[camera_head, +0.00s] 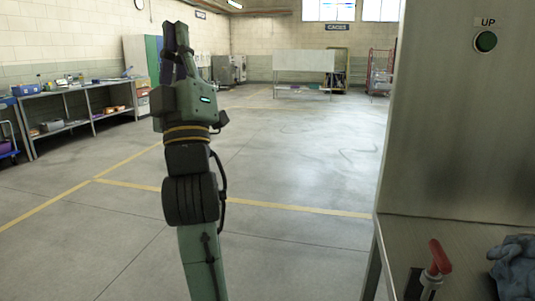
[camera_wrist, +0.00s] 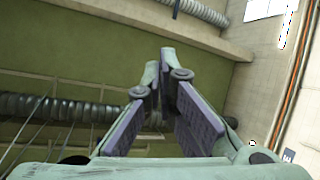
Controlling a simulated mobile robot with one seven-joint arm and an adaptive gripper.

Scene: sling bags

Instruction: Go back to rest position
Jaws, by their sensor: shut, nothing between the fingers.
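My gripper (camera_head: 176,30) points up in the head view, left of the middle, at the top of my raised green and black arm. In the wrist view my gripper (camera_wrist: 160,85) shows its two green fingers with purple pads, their far ends close together. It is shut and holds nothing. It touches nothing and stands in free air over the open floor.
A workbench (camera_head: 78,88) lines the left wall. Open floor (camera_head: 285,150) lies ahead. The wrist view shows ceiling and ducts (camera_wrist: 60,108).

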